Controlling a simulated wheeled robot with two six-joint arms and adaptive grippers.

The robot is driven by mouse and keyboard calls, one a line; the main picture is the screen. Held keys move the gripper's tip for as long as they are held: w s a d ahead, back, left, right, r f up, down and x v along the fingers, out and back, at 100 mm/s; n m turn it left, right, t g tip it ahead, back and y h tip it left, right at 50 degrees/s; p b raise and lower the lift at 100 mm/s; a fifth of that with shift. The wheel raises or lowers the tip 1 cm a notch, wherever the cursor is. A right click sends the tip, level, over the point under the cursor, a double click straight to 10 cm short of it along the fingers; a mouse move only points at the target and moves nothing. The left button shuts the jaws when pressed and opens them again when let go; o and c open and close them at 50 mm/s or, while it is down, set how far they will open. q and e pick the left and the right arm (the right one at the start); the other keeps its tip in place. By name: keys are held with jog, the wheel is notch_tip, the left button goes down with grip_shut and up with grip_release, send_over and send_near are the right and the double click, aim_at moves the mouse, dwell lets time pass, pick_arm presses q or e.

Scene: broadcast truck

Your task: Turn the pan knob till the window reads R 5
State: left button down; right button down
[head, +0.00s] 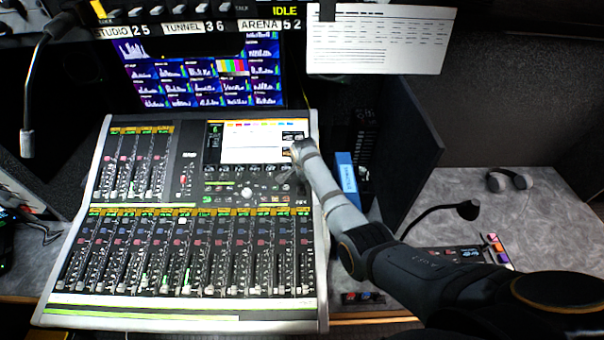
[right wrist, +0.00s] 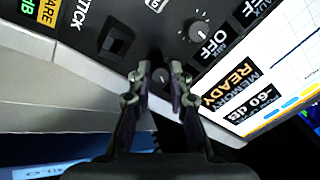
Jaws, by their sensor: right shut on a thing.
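In the right wrist view my right gripper (right wrist: 161,70) is shut on a small dark knob (right wrist: 161,77) on the mixing console (head: 190,199). The fingers hide most of this knob, and I see no label that names it as the pan knob. No window reading R 5 can be made out. Readable windows say OFF (right wrist: 214,43), another OFF (right wrist: 247,12), and MEMORY READY (right wrist: 231,88) with -60 dB below. In the head view my right arm reaches to the console's upper right, where the wrist (head: 303,152) hides the fingers. My left gripper is out of view.
A dark upright panel (head: 412,150) stands right of the console. A gooseneck microphone (head: 467,209) and headphones (head: 509,180) are on the right desk.

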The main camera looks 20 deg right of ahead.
dwell(0.3)
jog(key=c, duration=1.3)
grip_release()
jog(key=shift+o, duration=0.2)
jog(key=shift+r, duration=0.15)
jog(key=v, duration=1.1)
jog(key=shift+s+r, duration=0.2)
jog(key=shift+r, duration=0.15)
